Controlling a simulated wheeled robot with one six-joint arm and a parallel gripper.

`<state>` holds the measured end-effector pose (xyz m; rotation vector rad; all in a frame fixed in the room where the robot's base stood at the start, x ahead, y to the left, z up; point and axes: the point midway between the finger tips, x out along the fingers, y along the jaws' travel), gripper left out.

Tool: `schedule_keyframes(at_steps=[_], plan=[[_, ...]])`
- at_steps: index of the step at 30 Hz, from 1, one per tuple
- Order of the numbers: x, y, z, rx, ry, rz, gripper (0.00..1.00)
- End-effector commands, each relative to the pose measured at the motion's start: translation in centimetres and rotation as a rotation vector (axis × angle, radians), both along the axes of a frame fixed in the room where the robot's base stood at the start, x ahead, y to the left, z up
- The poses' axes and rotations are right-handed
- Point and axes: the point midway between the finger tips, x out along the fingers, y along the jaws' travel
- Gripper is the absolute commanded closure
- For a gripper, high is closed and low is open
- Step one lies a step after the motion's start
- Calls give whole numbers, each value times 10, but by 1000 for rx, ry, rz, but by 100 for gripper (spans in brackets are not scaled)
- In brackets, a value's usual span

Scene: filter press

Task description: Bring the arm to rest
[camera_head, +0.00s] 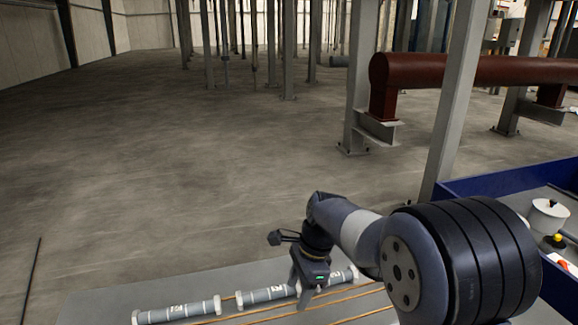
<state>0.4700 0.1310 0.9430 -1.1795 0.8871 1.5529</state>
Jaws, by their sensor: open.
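My arm reaches in from the lower right in the head view. My gripper (301,292) hangs at its end, pointing down over a grey surface (110,300). Its fingers are apart and I see nothing held between them. They overlap the grey cylinders with white end rings in the picture; I cannot tell whether they touch. One cylinder (178,312) lies to the left, another (264,295) lies just left of the fingers, and a third (345,276) lies to the right, partly hidden by my wrist.
Thin copper-coloured rods (345,299) lie beside the cylinders. A blue-walled tray (500,182) at right holds a white lidded pot (547,217) and a yellow-topped item (556,240). Steel columns (362,75) and a dark red pipe (480,70) stand behind. The left floor is open.

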Motion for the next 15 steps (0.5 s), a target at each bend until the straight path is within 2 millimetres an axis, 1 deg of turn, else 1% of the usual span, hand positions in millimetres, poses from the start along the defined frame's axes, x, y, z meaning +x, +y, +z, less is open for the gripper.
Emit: schedule_keyframes(at_steps=[1,2,9,15], plan=[[3,1,-5,-1,-3,0,48],[4,1,-4,-1,-3,0,48],[2,1,-52,-1,4,-1,48],[2,1,-83,-2,4,0,48]])
